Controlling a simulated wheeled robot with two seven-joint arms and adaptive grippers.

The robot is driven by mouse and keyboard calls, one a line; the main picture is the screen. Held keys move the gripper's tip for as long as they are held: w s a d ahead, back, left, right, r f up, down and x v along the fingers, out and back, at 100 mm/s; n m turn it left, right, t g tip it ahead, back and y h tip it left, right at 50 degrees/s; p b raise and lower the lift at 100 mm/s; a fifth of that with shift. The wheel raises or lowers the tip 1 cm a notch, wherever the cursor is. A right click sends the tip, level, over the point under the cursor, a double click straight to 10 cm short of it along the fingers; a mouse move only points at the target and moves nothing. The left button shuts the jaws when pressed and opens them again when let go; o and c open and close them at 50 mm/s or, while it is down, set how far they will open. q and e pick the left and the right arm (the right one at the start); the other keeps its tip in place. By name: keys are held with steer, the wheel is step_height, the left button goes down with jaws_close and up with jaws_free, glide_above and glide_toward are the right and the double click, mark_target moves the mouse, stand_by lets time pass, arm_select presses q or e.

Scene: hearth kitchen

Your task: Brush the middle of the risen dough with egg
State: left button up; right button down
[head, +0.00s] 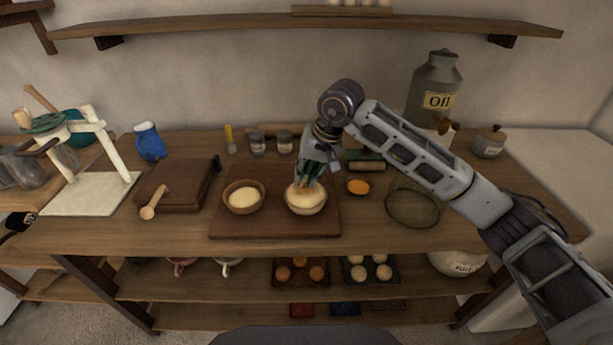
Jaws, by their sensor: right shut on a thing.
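A wooden bowl of pale risen dough (306,205) stands on the right half of a brown board (270,231). A second bowl of pale dough (243,198) stands to its left on the same board. My right gripper (305,178) points down over the right bowl and is shut on a brush, mostly hidden by the fingers. An orange-brown tip shows below the fingers at the dough's middle; I cannot tell whether it touches. A small bowl of orange egg (358,186) stands just right of the dough. My left gripper is not in view.
A wire sieve (413,206) lies at the right, below my right arm. A dark wooden box (172,187) with a wooden spoon (153,204) is at the left. Jars (257,144) and a grey oil can (434,88) stand at the back. The table's front strip is clear.

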steer(key=shift+r, duration=0.15)
steer(key=shift+r+p, duration=1.25)
steer(key=shift+r, duration=1.6)
steer(key=shift+r+p, duration=0.45)
steer(key=shift+r, duration=1.05)
